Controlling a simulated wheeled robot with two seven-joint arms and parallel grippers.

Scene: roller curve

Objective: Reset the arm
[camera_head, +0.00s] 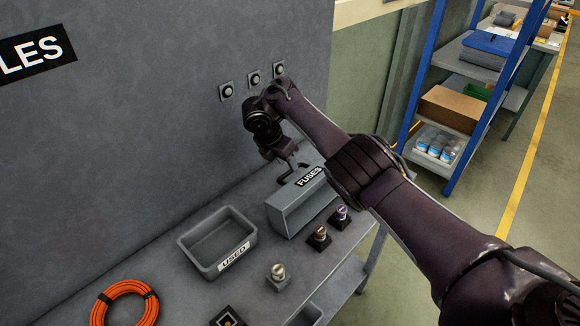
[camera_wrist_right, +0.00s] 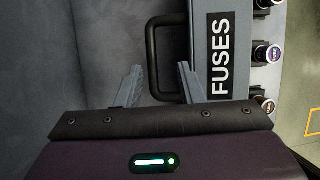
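My right arm reaches in from the right in the head view, and its gripper (camera_head: 289,163) is above the grey box labelled FUSES (camera_head: 300,208). In the right wrist view my right gripper (camera_wrist_right: 160,82) has its two fingers apart, with nothing held between them. The black handle (camera_wrist_right: 151,60) of the FUSES box (camera_wrist_right: 200,50) shows beyond and between the fingers. I cannot tell whether a finger touches it. My left gripper is not in view.
A grey USED bin (camera_head: 217,243), an orange cable coil (camera_head: 125,303) and several small fuse holders (camera_head: 319,237) are on the bench. Three round wall fittings (camera_head: 253,79) are behind my right gripper. A blue-framed shelf (camera_head: 424,75) stands at right.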

